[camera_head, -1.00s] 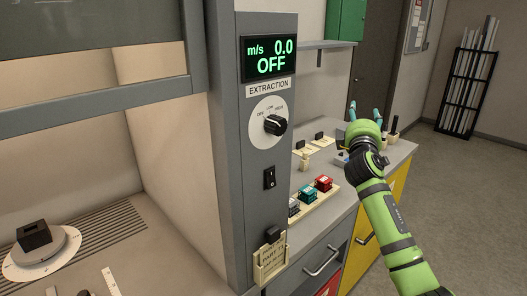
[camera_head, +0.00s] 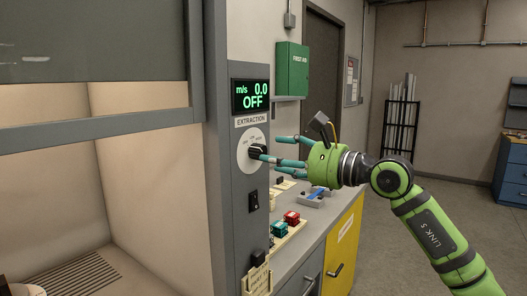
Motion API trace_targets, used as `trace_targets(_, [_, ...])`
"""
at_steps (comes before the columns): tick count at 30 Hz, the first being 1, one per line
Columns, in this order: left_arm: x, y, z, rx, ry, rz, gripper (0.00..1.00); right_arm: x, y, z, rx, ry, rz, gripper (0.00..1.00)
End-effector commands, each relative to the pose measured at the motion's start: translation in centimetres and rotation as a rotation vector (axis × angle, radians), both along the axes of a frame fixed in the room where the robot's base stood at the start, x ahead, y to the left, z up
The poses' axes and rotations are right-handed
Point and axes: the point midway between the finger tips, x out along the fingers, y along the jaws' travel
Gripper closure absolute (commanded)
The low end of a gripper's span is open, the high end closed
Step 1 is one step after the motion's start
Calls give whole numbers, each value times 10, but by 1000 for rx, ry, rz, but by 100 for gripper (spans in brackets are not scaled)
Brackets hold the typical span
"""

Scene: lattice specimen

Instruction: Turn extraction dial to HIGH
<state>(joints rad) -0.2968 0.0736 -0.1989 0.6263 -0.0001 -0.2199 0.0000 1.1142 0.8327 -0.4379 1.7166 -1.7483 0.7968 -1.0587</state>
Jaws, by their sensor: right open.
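The extraction dial is a black knob (camera_head: 256,152) on a round white plate (camera_head: 244,156) marked OFF, LOW and HIGH, on the grey column. The display (camera_head: 251,96) above it reads 0.0 m/s and OFF in green. My green right gripper (camera_head: 272,152) is open, with teal fingers pointing left at the knob. One finger is above the knob's height and the others are level with it or lower. The lower fingers partly overlap the knob's right side, and I cannot tell whether they touch it. My left gripper is not in view.
A black rocker switch (camera_head: 253,201) sits below the dial. A green first aid box (camera_head: 291,70) hangs behind. The fume hood sash (camera_head: 95,134) is at left.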

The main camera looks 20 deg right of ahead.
Motion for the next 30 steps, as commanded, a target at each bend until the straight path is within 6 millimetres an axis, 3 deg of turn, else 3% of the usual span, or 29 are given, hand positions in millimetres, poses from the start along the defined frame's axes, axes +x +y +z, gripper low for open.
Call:
trace_targets(1, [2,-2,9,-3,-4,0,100,7,6,5,3,1,2,42])
trace_targets(7, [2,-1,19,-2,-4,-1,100,26,21,4,5,0,1,42])
trace_targets(18, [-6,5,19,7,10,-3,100,31,25,1,5,-1,1,42])
trace_targets(22, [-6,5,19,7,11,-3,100,31,25,1,5,-1,1,94])
trace_targets(23, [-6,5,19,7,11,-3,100,31,25,1,5,-1,1,98])
trace_targets(30, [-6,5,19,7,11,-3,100,31,24,1,9,3,0,98])
